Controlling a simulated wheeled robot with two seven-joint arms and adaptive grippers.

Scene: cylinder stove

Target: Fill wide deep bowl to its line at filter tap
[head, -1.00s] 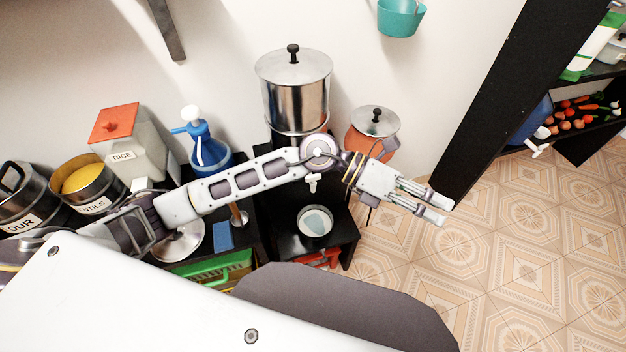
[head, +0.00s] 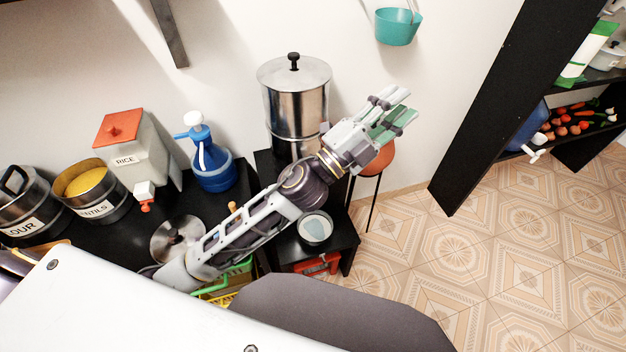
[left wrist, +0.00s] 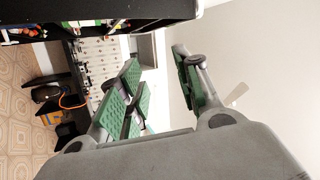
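The steel water filter (head: 297,105) with a black-knobbed lid stands against the wall on a black stand. Its tap is hidden behind my left arm. A white round bowl (head: 315,240) stands on the lower black shelf in front of the filter, partly overlapped by my arm. A pale blue-grey patch shows inside it; I cannot tell the water level or see a line. My left gripper (head: 393,112) is raised to the right of the filter, above and away from the bowl. Its green-padded fingers are apart and empty, also in the left wrist view (left wrist: 158,85). My right gripper is not in view.
An orange clay pot (head: 379,160) on a thin-legged stand is partly behind my gripper. A blue pump jug (head: 212,168), a rice dispenser (head: 143,150) and tins stand left. A teal basket (head: 397,27) hangs above. The tiled floor (head: 480,270) at right is clear.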

